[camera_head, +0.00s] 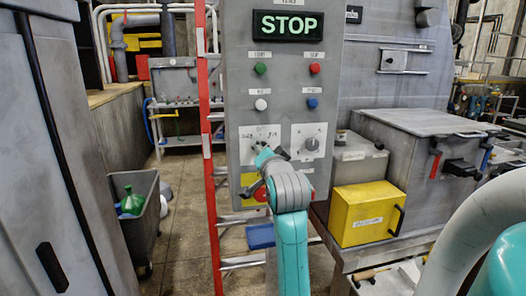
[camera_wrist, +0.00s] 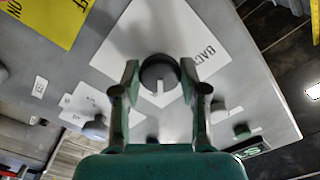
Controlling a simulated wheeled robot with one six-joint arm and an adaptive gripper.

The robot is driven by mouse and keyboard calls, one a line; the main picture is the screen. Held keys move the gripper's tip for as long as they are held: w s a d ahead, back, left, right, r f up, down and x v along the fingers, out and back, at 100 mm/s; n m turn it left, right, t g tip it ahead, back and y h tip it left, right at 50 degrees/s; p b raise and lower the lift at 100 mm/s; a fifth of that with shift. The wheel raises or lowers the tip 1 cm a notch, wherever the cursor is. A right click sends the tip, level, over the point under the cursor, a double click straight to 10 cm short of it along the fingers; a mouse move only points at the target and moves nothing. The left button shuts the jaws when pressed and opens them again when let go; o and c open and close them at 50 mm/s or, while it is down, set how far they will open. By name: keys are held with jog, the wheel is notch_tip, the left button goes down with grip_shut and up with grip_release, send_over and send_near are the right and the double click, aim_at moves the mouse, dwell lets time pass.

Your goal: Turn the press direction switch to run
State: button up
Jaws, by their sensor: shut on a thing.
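A grey control panel (camera_head: 235,100) stands ahead, with two white switch plates low on it. My gripper (camera_head: 264,153) is at the left plate (camera_head: 246,133) and hides much of its knob. In the wrist view my gripper (camera_wrist: 160,74) has its two fingers closed on opposite sides of a round dark knob (camera_wrist: 158,67). A pale mark on the knob points towards the bottom of that view, the side of the lit sign. The plate around it (camera_wrist: 205,50) carries partly hidden lettering starting "BAC". The other lettering is too small to read.
The right plate has its own knob (camera_head: 311,144). Above are green (camera_head: 261,69), red (camera_head: 315,69), white (camera_head: 261,104) and blue (camera_head: 312,103) buttons and a lit STOP sign (camera_head: 288,25). A red button (camera_head: 261,194) is below. A yellow box (camera_head: 363,215) stands right.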

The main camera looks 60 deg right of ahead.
aim_at(260, 111)
jog(key=shift+m, duration=0.6)
jog(key=o, duration=1.1)
jog(key=shift+o, duration=0.2)
jog(key=shift+r, duration=0.1)
notch_tip(260, 111, up, 10)
jog(key=shift+f, duration=0.1)
